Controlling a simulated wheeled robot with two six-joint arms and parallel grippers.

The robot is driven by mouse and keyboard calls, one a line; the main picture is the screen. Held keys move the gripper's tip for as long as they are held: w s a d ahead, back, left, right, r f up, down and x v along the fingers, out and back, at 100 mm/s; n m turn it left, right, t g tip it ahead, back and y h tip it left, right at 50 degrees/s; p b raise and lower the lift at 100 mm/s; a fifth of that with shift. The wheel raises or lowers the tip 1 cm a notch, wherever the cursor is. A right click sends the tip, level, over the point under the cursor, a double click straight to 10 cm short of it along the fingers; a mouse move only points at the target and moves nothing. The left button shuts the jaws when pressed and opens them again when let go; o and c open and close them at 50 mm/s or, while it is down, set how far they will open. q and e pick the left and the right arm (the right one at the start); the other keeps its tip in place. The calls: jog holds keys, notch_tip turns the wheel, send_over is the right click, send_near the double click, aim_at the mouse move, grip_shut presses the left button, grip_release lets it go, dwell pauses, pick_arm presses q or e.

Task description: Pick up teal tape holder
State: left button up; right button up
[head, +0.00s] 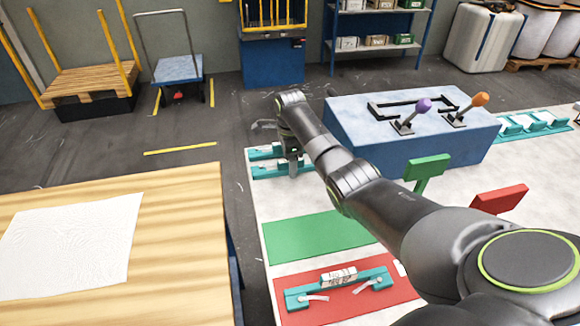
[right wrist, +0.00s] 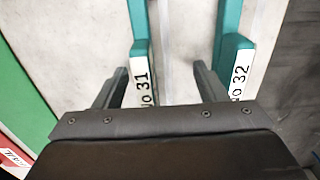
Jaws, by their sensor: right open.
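Two teal tape holders lie side by side on the pale table top. In the right wrist view one is labelled NO 31 (right wrist: 140,50) and the other NO 32 (right wrist: 233,50). In the head view the pair shows as teal strips (head: 262,153) at the table's far left corner, partly hidden by my gripper. My right gripper (head: 290,158) is above them, open, pointing down. In the right wrist view its fingers (right wrist: 157,85) straddle holder 31, which is nearer the left finger; the right finger is between the two holders. My left gripper is not in view.
Another teal holder (head: 304,301) with a white label lies on a red mat (head: 330,314), beside a green mat (head: 315,237). A blue box with levers (head: 400,155) stands right of my arm. More teal holders (head: 520,129) lie at the far right. A wooden table (head: 180,240) is at left.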

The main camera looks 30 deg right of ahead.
jog(key=c, duration=1.1)
jog(key=shift+r, duration=0.15)
notch_tip(320, 180, up, 10)
jog(key=shift+f+b, duration=0.1)
jog(key=shift+b, duration=0.65)
